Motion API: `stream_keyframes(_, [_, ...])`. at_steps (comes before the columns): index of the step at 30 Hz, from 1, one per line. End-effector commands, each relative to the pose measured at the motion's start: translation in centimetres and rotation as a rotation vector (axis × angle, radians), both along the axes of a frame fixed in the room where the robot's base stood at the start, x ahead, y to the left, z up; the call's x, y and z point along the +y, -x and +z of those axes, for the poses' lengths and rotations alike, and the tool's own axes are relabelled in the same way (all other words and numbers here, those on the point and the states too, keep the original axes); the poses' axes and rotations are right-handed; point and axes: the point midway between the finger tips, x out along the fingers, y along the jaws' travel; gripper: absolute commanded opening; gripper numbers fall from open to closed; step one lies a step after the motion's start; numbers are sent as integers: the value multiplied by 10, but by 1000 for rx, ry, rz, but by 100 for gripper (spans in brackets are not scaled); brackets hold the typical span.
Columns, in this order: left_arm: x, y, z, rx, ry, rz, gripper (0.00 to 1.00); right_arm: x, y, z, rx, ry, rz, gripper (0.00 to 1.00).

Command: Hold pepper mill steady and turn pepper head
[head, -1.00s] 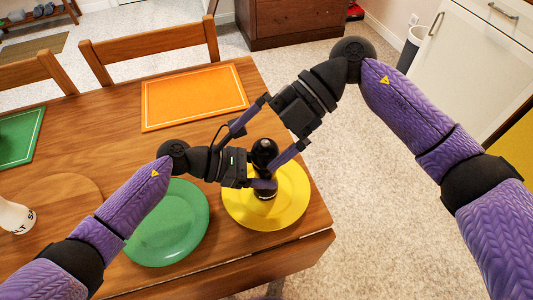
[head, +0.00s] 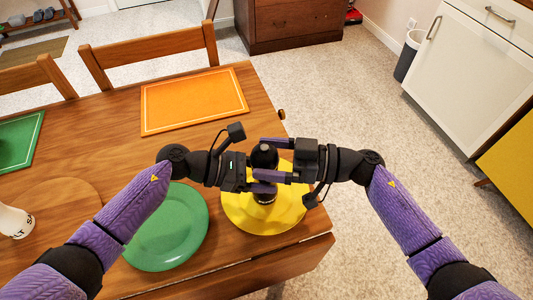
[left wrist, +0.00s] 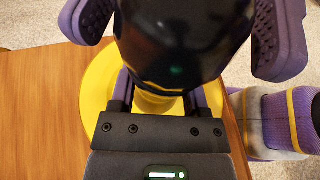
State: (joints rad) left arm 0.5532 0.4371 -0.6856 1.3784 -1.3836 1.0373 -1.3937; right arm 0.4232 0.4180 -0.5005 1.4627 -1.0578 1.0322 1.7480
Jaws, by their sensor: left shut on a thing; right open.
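The black pepper mill (head: 264,155) stands upright over the yellow plate (head: 237,217), its rounded head on top. My left gripper (head: 264,186) is shut on the mill's body from the left, below the head. My right gripper (head: 266,159) is open, with one finger on each side of the head. In the left wrist view, the black head (left wrist: 185,40) fills the top middle between the right gripper's purple fingers, which look apart from it. The mill's lower body is mostly hidden there.
A green plate (head: 166,236) lies left of the yellow plate. A white salt shaker (head: 15,222) stands at the far left. An orange placemat (head: 194,101) lies behind. The table's right edge is close, with open floor beyond.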

Motion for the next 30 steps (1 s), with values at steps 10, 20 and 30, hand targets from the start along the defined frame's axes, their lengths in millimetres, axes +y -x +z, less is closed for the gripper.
stream_keyframes(10, [0, 0, 0, 0, 0, 1, 0, 6, -1, 0, -1, 2, 1, 94])
stream_keyframes(20, [0, 0, 0, -1, 0, 0, 0, 6, -1, 0, -1, 2, 0, 24])
stream_keyframes(30, [0, 0, 0, -1, 0, 0, 0, 6, -1, -1, -1, 4, -46, 15])
